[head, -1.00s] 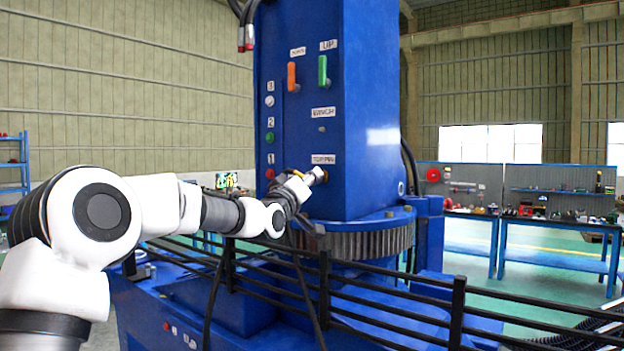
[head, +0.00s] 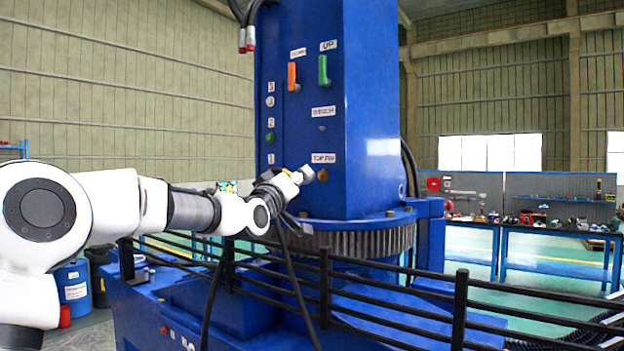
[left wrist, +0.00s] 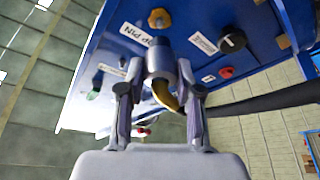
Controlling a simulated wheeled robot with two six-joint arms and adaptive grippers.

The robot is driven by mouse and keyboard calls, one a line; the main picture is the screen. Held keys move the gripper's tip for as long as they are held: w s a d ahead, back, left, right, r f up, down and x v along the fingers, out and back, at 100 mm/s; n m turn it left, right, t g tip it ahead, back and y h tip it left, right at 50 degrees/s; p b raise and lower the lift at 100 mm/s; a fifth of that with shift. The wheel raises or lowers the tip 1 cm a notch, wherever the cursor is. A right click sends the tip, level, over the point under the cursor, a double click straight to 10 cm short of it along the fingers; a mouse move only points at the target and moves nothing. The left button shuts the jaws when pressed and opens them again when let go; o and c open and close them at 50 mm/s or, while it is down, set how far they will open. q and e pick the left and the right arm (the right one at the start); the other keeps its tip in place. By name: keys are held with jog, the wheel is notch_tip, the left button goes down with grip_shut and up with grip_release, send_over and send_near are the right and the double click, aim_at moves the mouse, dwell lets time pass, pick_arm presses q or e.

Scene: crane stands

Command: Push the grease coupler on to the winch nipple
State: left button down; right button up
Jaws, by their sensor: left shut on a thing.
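My left gripper (head: 292,178) is shut on the grease coupler (head: 306,173), in front of the blue crane column. In the left wrist view the coupler (left wrist: 160,58) is a silver cylinder with a bent brass fitting, between both fingers (left wrist: 158,98). Its free end points at the panel, just short of a brass nipple (left wrist: 159,18) beside the TOP PIN label. In the head view the TOP PIN nipple (head: 322,175) is just right of the coupler, apart from it. The winch nipple (head: 322,128) is a small spot higher up, under the WINCH label (head: 323,111). My right gripper is out of view.
A black hose (left wrist: 265,100) runs from the coupler. Orange (head: 292,76) and green (head: 323,70) levers sit high on the column. A black railing (head: 325,290) and a toothed ring (head: 350,240) lie below. Workbenches (head: 560,230) stand far right.

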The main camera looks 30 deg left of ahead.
pick_arm(q)
jog(key=shift+r, duration=0.1)
jog(key=s+r+p, duration=0.4)
jog(key=r+p, duration=0.2)
jog(key=r, duration=0.6)
jog(key=w+p, duration=0.4)
jog(key=w, duration=0.2)
jog(key=shift+w+d+f, duration=0.1)
jog(key=shift+f, duration=0.05)
jog(key=shift+w+f, duration=0.1)
jog(key=shift+w, duration=0.05)
jog(key=shift+s, duration=0.3)
jog(key=shift+w, duration=0.1)
jog(key=shift+w, duration=0.2)
jog(key=shift+w+p, duration=0.75)
jog(key=shift+p, duration=0.05)
